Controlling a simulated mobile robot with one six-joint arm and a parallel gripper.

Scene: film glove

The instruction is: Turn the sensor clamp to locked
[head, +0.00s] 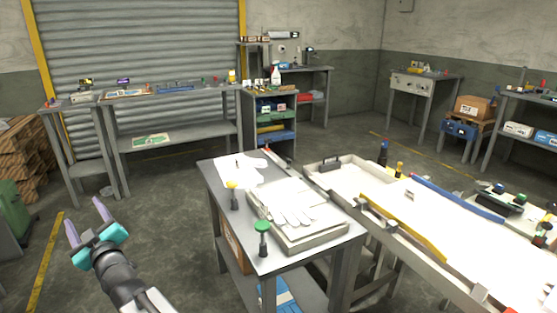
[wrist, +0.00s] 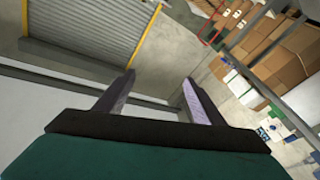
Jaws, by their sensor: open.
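My gripper (head: 86,217) is open and empty at the lower left of the head view, over bare floor, left of the grey table. Its two spread fingers also show in the wrist view (wrist: 158,82) with nothing between them. I cannot tell for sure which part is the sensor clamp. All stand apart from my gripper. Their lock positions are too small to read.
The near grey table (head: 290,257) carries a shallow tray (head: 308,240) with a white glove (head: 295,214) in it. A long white bed (head: 450,228) with a yellow bar (head: 405,226) stands at right. Benches line the walls.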

